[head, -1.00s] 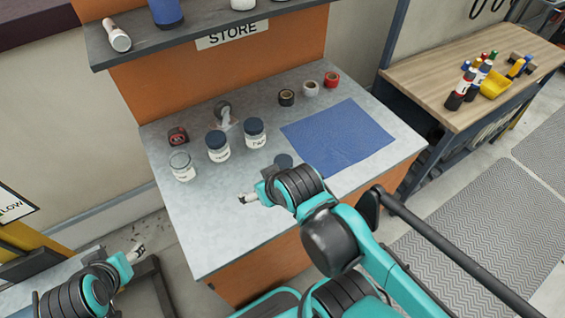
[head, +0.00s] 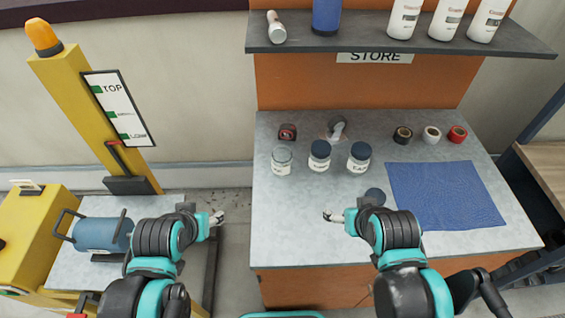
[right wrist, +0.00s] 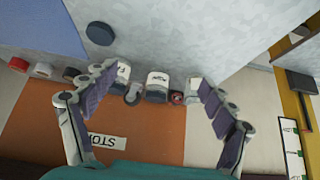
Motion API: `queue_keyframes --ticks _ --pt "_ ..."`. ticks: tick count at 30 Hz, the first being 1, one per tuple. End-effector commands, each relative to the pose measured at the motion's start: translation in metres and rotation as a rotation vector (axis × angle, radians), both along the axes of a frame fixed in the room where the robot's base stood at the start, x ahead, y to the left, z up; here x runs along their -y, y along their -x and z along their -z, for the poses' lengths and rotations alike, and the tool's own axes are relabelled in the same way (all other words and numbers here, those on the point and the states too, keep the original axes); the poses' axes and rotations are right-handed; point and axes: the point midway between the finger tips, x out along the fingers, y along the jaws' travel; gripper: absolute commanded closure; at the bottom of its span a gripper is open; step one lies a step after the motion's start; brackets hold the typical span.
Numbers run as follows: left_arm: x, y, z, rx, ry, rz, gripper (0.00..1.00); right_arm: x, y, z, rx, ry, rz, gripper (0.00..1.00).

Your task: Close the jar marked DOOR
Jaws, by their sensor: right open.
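Three glass jars stand in a row on the grey bench top (head: 300,225). The left jar (head: 281,161) has a clear, lidless top. The middle jar (head: 319,157) and right jar (head: 358,159) wear dark blue lids. Their labels are too small to read surely. A loose dark lid (head: 375,196) lies flat in front of the right jar; it also shows in the right wrist view (right wrist: 99,33). My right gripper (head: 333,215) is open and empty, in front of the jars and left of the lid. My left gripper (head: 215,219) is left of the bench; its jaws are unclear.
A blue mat (head: 445,195) covers the bench's right side, with tape rolls (head: 432,134) behind it. A red tape measure (head: 287,132) and a grey item (head: 337,128) stand behind the jars. A shelf (head: 400,40) with bottles overhangs the back. A yellow post (head: 95,120) stands at left.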

Motion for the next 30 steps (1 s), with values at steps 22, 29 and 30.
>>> queue_keyframes --ticks 22,29,30 --pt "0.000 0.000 -0.001 0.000 0.000 0.000 0.47 0.002 -0.003 -0.002 -0.012 -0.014 0.026 0.18" --pt "0.000 0.000 -0.008 0.000 0.000 0.000 0.47 0.021 -0.029 -0.012 -0.105 -0.119 0.241 0.18" --pt "0.000 0.000 -0.010 0.000 0.000 0.000 0.47 0.026 -0.036 -0.013 -0.128 -0.144 0.296 0.18"
